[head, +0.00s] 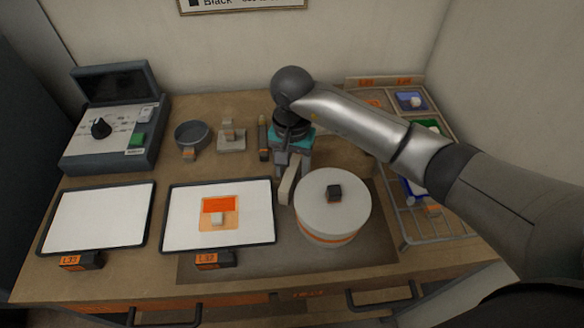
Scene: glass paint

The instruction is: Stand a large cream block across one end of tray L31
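My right gripper (291,160) comes down from above, just left of the round white drum. A tall cream block (287,187) stands out below its fingers, tilted slightly, and the fingers appear closed on its upper end. Two white trays with dark rims lie on the bench: one at the left (62,222) and one in the middle (181,222). Their orange tags are small; the left one's number is hard to read, and the middle one seems to read L32. The middle tray holds an orange-and-tan piece with a small white block on it. My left gripper is out of view.
The white drum (318,213) with a dark knob stands right of the middle tray. A wire rack (430,238) and compartments are at the right. A control box (115,135), a grey bowl (192,136) and a small stand (231,143) line the back. The left tray is empty.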

